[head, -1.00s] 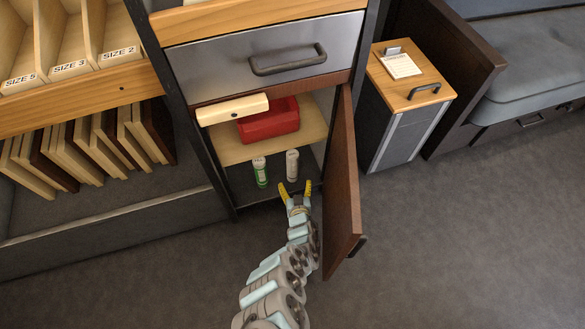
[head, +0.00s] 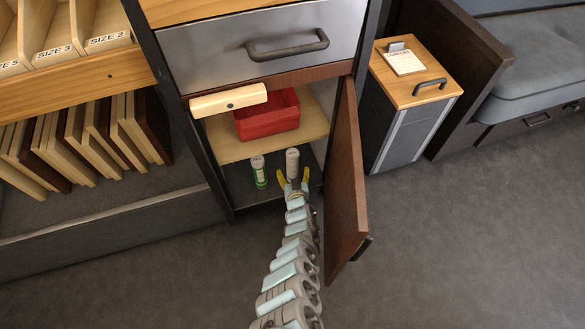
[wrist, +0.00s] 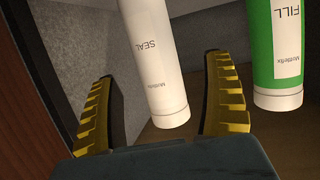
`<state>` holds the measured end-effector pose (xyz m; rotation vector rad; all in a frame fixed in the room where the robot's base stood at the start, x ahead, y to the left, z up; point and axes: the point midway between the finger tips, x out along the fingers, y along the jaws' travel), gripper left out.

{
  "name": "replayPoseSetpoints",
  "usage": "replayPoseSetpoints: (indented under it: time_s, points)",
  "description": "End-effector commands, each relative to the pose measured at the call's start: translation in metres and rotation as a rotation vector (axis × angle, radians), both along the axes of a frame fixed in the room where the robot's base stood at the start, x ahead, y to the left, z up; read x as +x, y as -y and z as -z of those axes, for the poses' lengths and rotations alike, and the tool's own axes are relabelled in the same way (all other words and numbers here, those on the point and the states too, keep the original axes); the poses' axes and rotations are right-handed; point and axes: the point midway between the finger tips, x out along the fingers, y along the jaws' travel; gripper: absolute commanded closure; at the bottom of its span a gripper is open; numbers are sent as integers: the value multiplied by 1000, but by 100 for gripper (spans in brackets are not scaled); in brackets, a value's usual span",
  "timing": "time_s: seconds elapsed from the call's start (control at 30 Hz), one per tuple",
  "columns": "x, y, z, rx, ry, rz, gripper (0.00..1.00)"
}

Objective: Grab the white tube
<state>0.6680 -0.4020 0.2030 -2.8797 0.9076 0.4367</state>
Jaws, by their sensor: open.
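The white tube (head: 292,163) stands upright on the cabinet's bottom shelf. In the wrist view the white tube (wrist: 156,62), marked SEAL, shows between the two yellow fingers, with gaps on both sides. My gripper (head: 293,176) is open and reaches into the cabinet at the tube. In the wrist view my gripper (wrist: 163,105) has its fingers spread wide. Whether the tube is fully between the fingertips in depth is hard to tell.
A green and white tube (head: 259,172), marked FILL in the wrist view (wrist: 275,55), stands close beside the finger. The open cabinet door (head: 346,190) is close on the right of my arm. A red bin (head: 268,118) sits on the shelf above (head: 225,150).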

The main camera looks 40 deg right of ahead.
Motion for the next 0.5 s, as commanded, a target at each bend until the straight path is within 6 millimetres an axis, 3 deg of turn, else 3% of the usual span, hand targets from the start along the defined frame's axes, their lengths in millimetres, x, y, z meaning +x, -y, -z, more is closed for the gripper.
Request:
replayPoseSetpoints:
  time_s: [0.5]
  points:
    - [31, 26, 17, 0, 1, 0, 18]
